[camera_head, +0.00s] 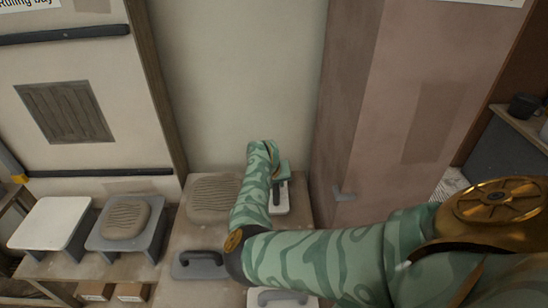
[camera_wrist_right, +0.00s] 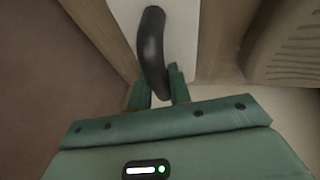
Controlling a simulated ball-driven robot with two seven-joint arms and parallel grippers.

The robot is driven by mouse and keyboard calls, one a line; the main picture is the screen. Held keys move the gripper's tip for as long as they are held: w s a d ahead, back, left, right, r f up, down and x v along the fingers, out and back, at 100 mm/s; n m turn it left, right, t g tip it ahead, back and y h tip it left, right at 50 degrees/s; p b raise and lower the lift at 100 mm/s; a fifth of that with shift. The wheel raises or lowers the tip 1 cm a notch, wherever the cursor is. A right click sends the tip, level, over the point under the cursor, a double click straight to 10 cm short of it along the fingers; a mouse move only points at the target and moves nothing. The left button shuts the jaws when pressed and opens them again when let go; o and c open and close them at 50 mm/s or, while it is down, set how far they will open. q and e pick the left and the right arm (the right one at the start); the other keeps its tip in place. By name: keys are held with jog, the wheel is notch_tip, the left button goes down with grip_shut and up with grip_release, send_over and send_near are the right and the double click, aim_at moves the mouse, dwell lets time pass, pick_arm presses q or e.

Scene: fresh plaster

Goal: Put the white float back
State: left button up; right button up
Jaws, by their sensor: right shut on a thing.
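The white float (camera_head: 283,207) is at the far right of the bench, beside the pinkish wall, mostly behind my right forearm. It has a pale flat plate and a dark handle. In the right wrist view its white plate (camera_wrist_right: 182,38) and curved black handle (camera_wrist_right: 151,45) show clearly. My right gripper (camera_head: 279,180) is over the float, and its fingers (camera_wrist_right: 159,92) are shut on one end of the handle. Whether the plate touches the bench I cannot tell. My left gripper is not in view.
A dark grey float (camera_head: 200,265) and another pale float (camera_head: 282,297) lie nearer on the bench. A plaster mound (camera_head: 212,196) sits to the left. Two small stands (camera_head: 52,222) (camera_head: 152,239) are further left, one bearing plaster. The pinkish wall (camera_head: 400,120) rises close on the right.

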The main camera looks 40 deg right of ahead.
jog(key=shift+f, duration=0.15)
jog(key=shift+f, duration=0.25)
dwell(0.5)
jog(key=o, duration=1)
jog(key=p+v, duration=0.2)
jog(key=p, duration=0.1)
jog(key=shift+r, duration=0.35)
jog(key=p+v, duration=0.5)
jog(key=shift+s+a+r+p, duration=0.1)
jog(key=shift+a+p, duration=0.15)
jog(key=shift+p, duration=0.15)
